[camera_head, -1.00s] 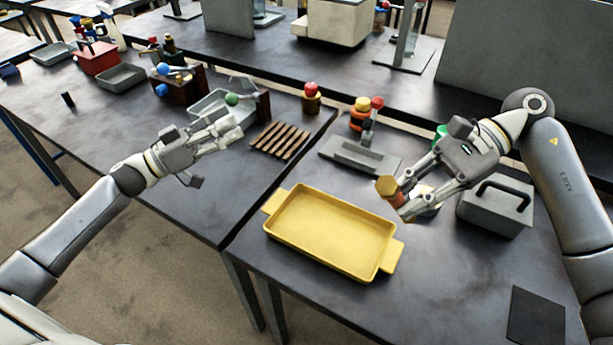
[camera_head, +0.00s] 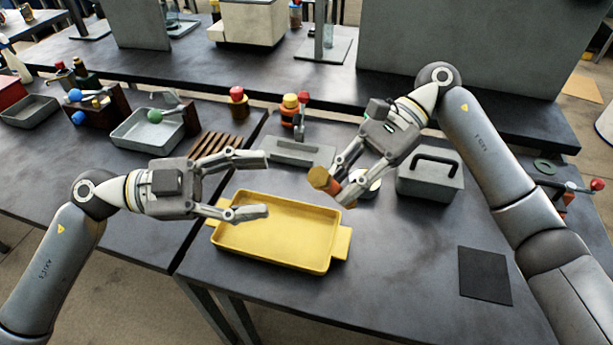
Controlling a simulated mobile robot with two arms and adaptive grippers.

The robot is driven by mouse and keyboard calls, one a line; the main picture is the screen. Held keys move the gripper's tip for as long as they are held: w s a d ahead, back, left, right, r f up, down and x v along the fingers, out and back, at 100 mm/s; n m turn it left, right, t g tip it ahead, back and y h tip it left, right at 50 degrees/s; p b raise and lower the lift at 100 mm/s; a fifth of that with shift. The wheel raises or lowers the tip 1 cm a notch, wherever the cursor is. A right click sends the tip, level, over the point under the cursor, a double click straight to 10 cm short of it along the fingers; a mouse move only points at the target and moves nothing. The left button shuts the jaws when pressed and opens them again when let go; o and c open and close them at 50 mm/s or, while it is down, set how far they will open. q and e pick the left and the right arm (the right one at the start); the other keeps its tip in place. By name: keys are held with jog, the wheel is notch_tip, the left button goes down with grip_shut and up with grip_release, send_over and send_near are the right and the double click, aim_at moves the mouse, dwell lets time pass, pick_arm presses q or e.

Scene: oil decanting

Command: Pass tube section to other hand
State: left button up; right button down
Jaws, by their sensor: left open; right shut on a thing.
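The tube section (camera_head: 321,180) is a short amber-orange piece with a wider, yellowish end facing left. My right gripper (camera_head: 336,191) is shut on it and holds it above the right table, near the back right corner of the yellow tray. Part of the piece is hidden between the fingers. My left gripper (camera_head: 267,184) is open and empty over the left part of the tray. Its fingers point right, towards the tube section, with a gap between them and it.
The yellow tray (camera_head: 330,258) lies empty below both grippers. A grey box with a black handle (camera_head: 430,181) stands right of my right gripper. A slatted wooden rack (camera_head: 222,146) and a grey fixture (camera_head: 300,152) sit behind. A dark square mat (camera_head: 484,276) lies front right.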

aim_at(337, 192)
pick_arm(q)
jog(key=d, duration=0.3)
jog(key=w+d, duration=0.1)
jog(key=d, duration=0.6)
jog(key=shift+w+d, duration=0.35)
jog(key=shift+w, duration=0.05)
jog(key=c, duration=0.9)
jog(key=shift+c, duration=1.1)
pick_arm(e)
jog(key=c, duration=1.8)
grip_release()
jog(key=o, duration=0.6)
jog(key=shift+c, duration=0.2)
jog(key=shift+d, duration=0.1)
